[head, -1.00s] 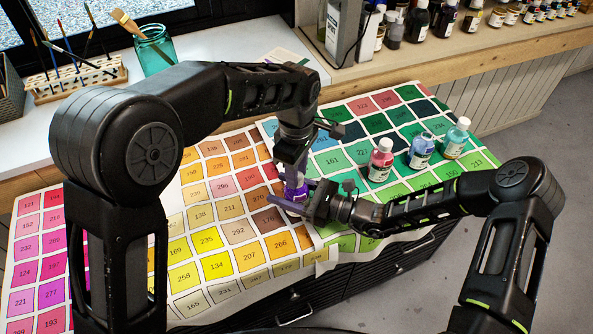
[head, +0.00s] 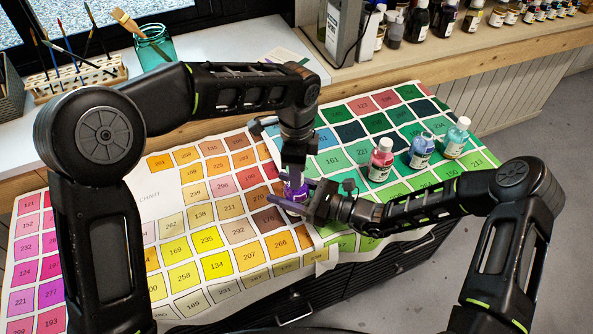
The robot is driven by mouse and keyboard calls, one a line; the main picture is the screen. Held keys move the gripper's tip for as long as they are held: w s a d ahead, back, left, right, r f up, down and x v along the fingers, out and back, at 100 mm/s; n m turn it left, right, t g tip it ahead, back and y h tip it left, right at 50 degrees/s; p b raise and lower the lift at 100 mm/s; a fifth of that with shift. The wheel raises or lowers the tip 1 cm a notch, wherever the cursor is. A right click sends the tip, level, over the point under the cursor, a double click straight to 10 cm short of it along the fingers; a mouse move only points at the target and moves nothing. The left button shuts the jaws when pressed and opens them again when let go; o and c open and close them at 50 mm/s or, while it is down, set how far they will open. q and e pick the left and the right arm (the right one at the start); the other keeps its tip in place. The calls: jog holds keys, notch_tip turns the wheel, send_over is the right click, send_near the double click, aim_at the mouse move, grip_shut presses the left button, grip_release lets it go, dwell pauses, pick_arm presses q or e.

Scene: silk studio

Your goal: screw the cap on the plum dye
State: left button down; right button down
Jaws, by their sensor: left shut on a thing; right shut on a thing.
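The plum dye bottle (head: 295,190), small and purple, stands on the colour chart near its middle. My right gripper (head: 297,200) comes in from the right and is shut on the bottle low down. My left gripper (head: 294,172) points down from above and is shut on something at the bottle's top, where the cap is. The cap is hidden by the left gripper's fingers, so I cannot tell how it sits on the neck.
Red (head: 380,160), blue (head: 421,151) and teal (head: 456,138) dye bottles stand to the right on the chart (head: 120,190). A teal glass jar (head: 154,48) and brush rack (head: 78,80) stand on the white sill behind. More bottles line the shelf at the back right.

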aim_at(308, 197)
pick_arm(q)
jog(key=c, duration=1)
grip_release()
jog(key=shift+r, duration=0.1)
notch_tip(308, 197, up, 12)
jog(key=shift+f, duration=0.1)
pick_arm(e)
jog(key=shift+c, duration=2.1)
grip_release()
jog(key=shift+d, duration=0.1)
jog(key=b+v, duration=0.1)
jog(key=v, duration=0.5)
jog(key=shift+d+f, duration=0.1)
jog(key=shift+d, duration=0.1)
pick_arm(q)
jog(key=shift+f, duration=0.7)
pick_arm(e)
jog(key=shift+s+d, duration=0.35)
jog(key=shift+d, duration=0.2)
